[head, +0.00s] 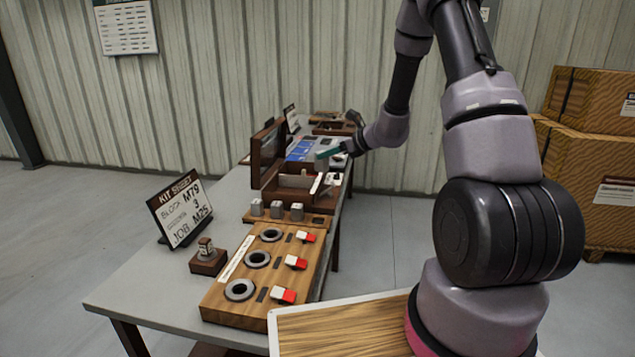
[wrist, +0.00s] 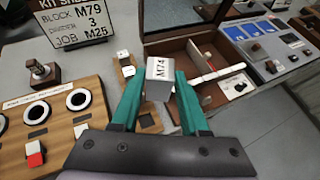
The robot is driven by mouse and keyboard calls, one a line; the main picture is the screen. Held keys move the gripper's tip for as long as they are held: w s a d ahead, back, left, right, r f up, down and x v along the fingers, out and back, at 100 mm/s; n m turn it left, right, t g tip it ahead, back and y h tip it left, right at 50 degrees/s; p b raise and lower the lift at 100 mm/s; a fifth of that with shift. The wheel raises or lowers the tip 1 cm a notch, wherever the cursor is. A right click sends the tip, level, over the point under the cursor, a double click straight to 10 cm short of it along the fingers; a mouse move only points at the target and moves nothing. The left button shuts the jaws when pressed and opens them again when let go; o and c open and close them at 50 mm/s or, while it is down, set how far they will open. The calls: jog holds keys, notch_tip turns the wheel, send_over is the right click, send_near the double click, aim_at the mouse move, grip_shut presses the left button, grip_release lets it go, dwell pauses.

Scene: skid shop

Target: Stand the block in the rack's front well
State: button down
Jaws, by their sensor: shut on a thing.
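My gripper (head: 334,153) is shut on a grey block, with its two teal fingers on either side of it. The block (wrist: 159,73) shows in the wrist view with a printed label that looks like M74 or M79; the last character is unclear. The low wooden rack (head: 284,219) lies on the table with several grey blocks standing along it. In the wrist view, the rack (wrist: 148,122) is partly hidden by the held block and fingers, and a dark square opening shows at its near end. The held block is above the table, apart from the rack.
An open wooden case (head: 267,190) with a raised lid stands beyond the rack. A wooden board (head: 232,299) with rings and red-white switches lies nearer. A kit sheet (head: 180,208) reading BLOCK M79 stands left, by a small stamp-like piece (head: 207,257). Blue-grey panels stand farther back.

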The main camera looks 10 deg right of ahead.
aim_at(326, 166)
jog(key=f+n, duration=0.1)
jog(key=a+f+n+g+y, duration=0.1)
jog(key=f, duration=0.1)
jog(key=w+f+g+y, duration=0.1)
jog(key=f, duration=0.1)
jog(key=shift+a+n, duration=0.2)
jog(key=shift+n, duration=0.2)
jog(key=shift+s+f+n+g+y, duration=0.2)
jog(key=shift+f+n+g, duration=0.2)
jog(key=shift+f, duration=1.65)
jog(key=shift+s+f+n+g+y, duration=0.25)
jog(key=shift+f+n+g, duration=0.15)
jog(key=shift+f, duration=1.65)
jog(key=shift+s+f+n+g+y, duration=0.2)
jog(key=shift+f+n+g, duration=0.2)
jog(key=shift+f, duration=1.65)
jog(key=shift+s+d, duration=0.1)
jog(key=shift+d, duration=0.15)
jog(key=shift+f, duration=0.95)
grip_release()
